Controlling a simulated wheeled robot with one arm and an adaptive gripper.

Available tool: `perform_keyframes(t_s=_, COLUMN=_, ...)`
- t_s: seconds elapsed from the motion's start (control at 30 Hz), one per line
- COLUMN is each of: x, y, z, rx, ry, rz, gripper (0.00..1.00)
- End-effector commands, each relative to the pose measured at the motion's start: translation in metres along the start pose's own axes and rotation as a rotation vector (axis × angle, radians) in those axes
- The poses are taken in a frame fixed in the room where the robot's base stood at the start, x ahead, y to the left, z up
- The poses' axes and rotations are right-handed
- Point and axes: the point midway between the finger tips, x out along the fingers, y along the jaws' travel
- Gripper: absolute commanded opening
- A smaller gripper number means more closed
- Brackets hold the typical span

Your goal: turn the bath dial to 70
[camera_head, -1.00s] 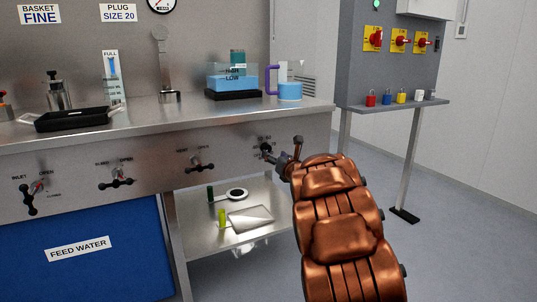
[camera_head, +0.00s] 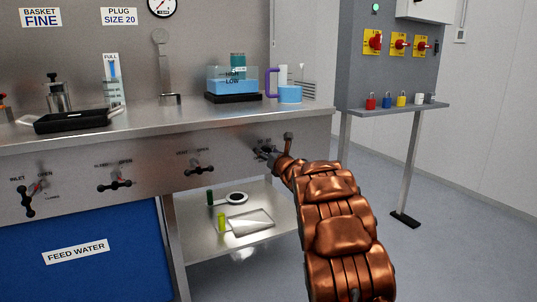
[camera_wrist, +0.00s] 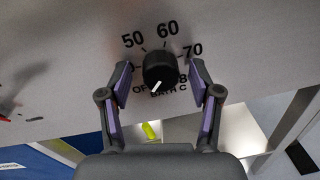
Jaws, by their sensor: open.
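The bath dial (camera_wrist: 158,68) is a round black knob on the grey metal panel, in the upper middle of the wrist view. Its white pointer mark is at the lower left, near the OFF lettering. The numbers 50, 60 and 70 show above and right of it; 80 is partly hidden by the right finger. My gripper (camera_wrist: 161,76) is open, with one finger on each side of the knob; I cannot tell whether either touches. In the head view my gripper (camera_head: 268,153) is at the panel's right end and hides most of the dial.
Other panel valves (camera_head: 116,183) stand left of my gripper. The steel bench top (camera_head: 140,120) overhangs above, with a blue water bath (camera_head: 230,80) on it. A lower shelf (camera_head: 200,235) is below.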

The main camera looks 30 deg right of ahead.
Motion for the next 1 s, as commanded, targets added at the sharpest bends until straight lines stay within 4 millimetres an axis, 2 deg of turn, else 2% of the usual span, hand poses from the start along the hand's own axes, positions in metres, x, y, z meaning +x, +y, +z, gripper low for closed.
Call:
perform_keyframes(t_s=0.07, x=-0.0001, y=-0.0001, z=0.0000, rx=0.000, ry=0.000, rz=0.000, gripper=0.63)
perform_keyframes(t_s=0.63, x=-0.0003, y=-0.0002, z=0.0002, rx=0.000, ry=0.000, rz=0.000, gripper=0.04)
perform_keyframes(t_s=1.0, x=-0.0006, y=-0.0008, z=0.0013, rx=0.063, ry=0.003, rz=-0.003, gripper=0.03)
